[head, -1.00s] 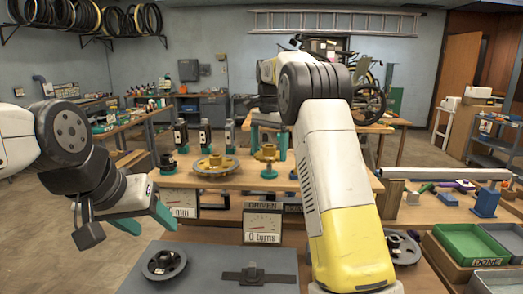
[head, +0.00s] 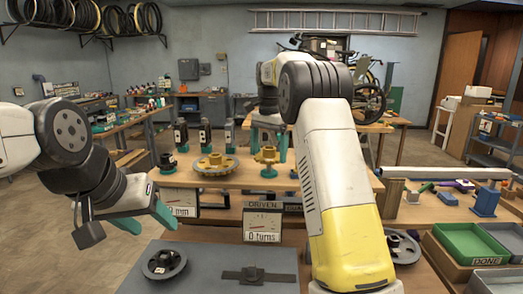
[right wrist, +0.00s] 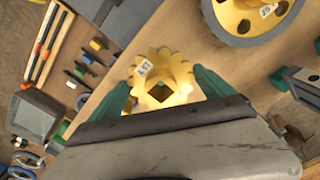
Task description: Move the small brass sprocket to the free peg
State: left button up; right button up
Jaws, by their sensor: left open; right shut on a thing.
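The small brass sprocket (head: 266,155) stands over the wooden bench. The right wrist view shows its teeth, white tag and square hole, with the sprocket (right wrist: 162,75) between the two teal fingers. My right gripper (head: 268,142) is shut on it; I cannot tell whether it is lifted clear of the bench. A short teal-based peg (head: 269,172) with a dark top is just in front of the sprocket, with no sprocket on it. Another teal-based peg (head: 167,163) stands at the bench's left end. My left gripper (head: 122,226) is open and empty at the lower left.
A large brass wheel with a grey rim (head: 215,167) sits left of the small sprocket; it also shows in the right wrist view (right wrist: 250,25). Several dark upright holders (head: 205,132) stand behind. A grey mat (head: 205,262) holds a dark disc (head: 165,262).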

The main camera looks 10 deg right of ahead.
aim_at(269, 159)
jog(key=shift+f, duration=1.6)
jog(key=o, duration=1.3)
notch_tip(269, 159, up, 7)
jog(key=shift+f, duration=0.1)
jog(key=shift+r, duration=0.5)
